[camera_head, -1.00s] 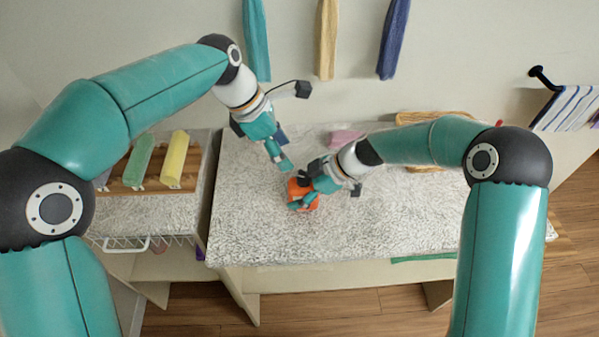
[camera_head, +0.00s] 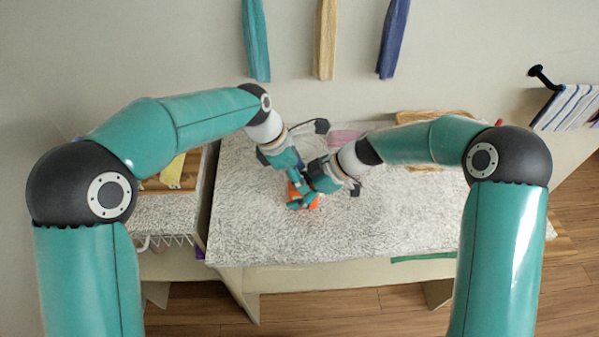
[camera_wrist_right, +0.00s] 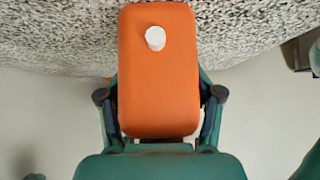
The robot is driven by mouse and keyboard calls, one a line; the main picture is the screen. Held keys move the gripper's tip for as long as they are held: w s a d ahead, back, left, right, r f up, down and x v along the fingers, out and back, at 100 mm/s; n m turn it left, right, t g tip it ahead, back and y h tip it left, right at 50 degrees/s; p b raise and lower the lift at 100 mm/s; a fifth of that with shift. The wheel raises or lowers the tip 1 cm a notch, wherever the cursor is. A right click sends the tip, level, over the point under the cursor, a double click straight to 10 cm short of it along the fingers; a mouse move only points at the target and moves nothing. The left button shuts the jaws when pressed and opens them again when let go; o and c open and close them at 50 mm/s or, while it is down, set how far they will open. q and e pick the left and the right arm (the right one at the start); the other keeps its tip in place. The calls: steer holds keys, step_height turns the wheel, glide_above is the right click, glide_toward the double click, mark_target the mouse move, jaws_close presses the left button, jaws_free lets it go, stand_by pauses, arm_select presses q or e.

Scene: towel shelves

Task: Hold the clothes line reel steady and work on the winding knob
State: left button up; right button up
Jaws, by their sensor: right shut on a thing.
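The orange clothes line reel (camera_head: 313,202) is on the speckled table, mostly hidden by my grippers in the head view. In the right wrist view the reel (camera_wrist_right: 158,90) is a rounded orange block with a white winding knob (camera_wrist_right: 156,38) near its top end. My right gripper (camera_head: 303,196) is shut on the reel, with a finger along each side of it. My left gripper (camera_head: 297,180) is right beside the reel from the upper left; whether it touches the reel or how wide its jaws are is unclear. The knob is hidden in the head view.
The speckled tabletop (camera_head: 250,220) is clear on both sides of the grippers. A pink cloth (camera_head: 345,137) and a wooden tray (camera_head: 432,117) are at its back. A lower cart with a yellow towel (camera_head: 173,171) stands left. Towels hang on the wall.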

arm_select(q)
jaws_close()
steer(key=m, duration=0.1)
steer(key=m+g, duration=0.1)
steer(key=m, duration=0.2)
steer(key=shift+w+m+g, duration=0.25)
steer(key=shift+m+g, duration=0.05)
steer(key=shift+g, duration=0.1)
steer(key=shift+o, duration=1.2)
jaws_free()
steer(key=shift+r, duration=0.1)
steer(key=v, duration=1.1)
steer(key=shift+r, duration=0.45)
steer(key=shift+w, duration=0.1)
